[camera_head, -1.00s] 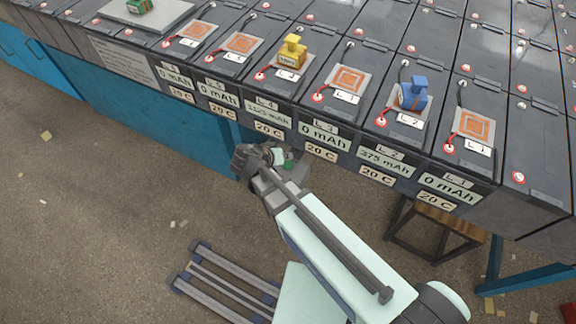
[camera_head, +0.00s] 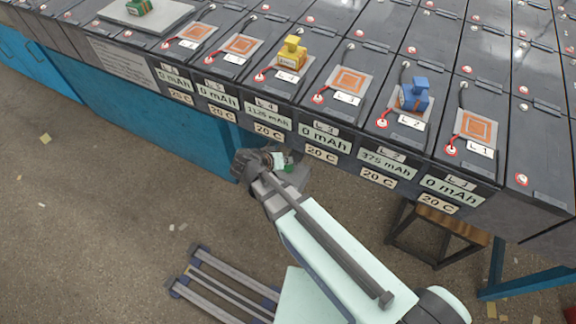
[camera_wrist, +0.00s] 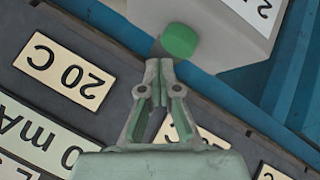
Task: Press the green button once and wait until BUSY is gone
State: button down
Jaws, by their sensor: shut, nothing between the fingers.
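The green button (camera_wrist: 179,40) is a short round cap on a pale grey housing (camera_wrist: 215,52) in the wrist view. My gripper (camera_wrist: 159,64) is shut and empty, with its fingertips right at the near edge of the button; I cannot tell whether they touch it. No BUSY sign is readable in either view; the housing's label is cut off at the frame edge.
The battery row's front face (camera_head: 330,137) carries mAh and 20 C plates close to my gripper. A yellow block (camera_head: 292,55) and a blue block (camera_head: 415,95) stand on top, and a green block (camera_head: 139,7) sits on a grey plate. A stool (camera_head: 437,232) stands below right.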

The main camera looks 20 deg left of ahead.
aim_at(286, 167)
jog(key=shift+f, duration=0.1)
dwell(0.6)
jog(key=shift+f+b, duration=0.35)
jog(key=shift+b, duration=0.3)
jog(key=shift+f+b, duration=0.45)
jog(key=shift+b, duration=0.1)
dwell(0.5)
jog(key=shift+r, duration=0.9)
jog(key=shift+r, duration=0.1)
jog(key=shift+r+p, duration=1.1)
jog(key=shift+r, duration=1.35)
